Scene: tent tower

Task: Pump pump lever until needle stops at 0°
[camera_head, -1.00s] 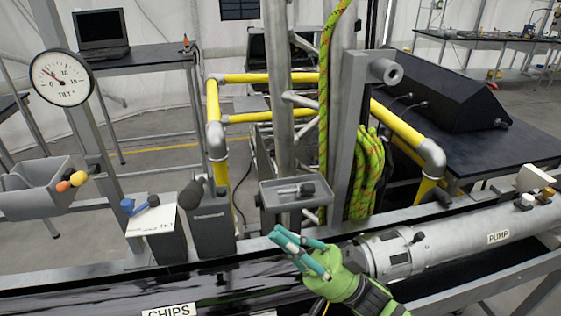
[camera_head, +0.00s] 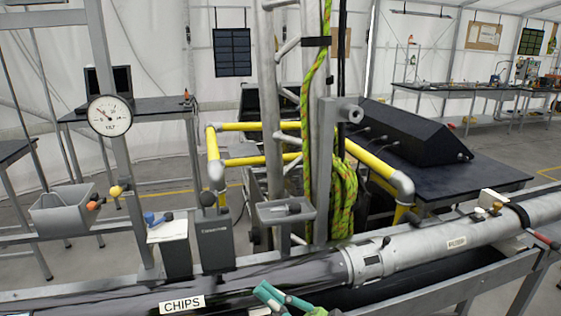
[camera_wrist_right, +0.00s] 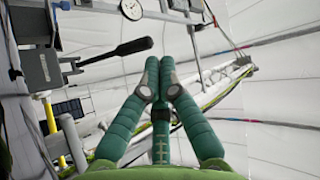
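The white round tilt gauge (camera_head: 110,116) is on the upright post at the left. Its needle points to the upper left, but I cannot read the exact value. A grey box (camera_head: 215,243) with a black knob-like lever end (camera_head: 208,199) stands on the frame behind the chips channel. In the right wrist view, the black lever handle (camera_wrist_right: 133,47) sticks out from its grey box (camera_wrist_right: 40,68). My right gripper (camera_head: 279,298) is at the bottom edge, in front of the box and apart from the lever. Its teal fingers (camera_wrist_right: 159,62) are extended and empty. My left gripper is out of view.
A white sign block (camera_head: 168,232) and a small grey tray (camera_head: 284,210) flank the pump box. A grey bin (camera_head: 64,209) hangs at the left. The large pipe (camera_head: 430,248) lies along the right. Yellow rails (camera_head: 255,127) stand behind.

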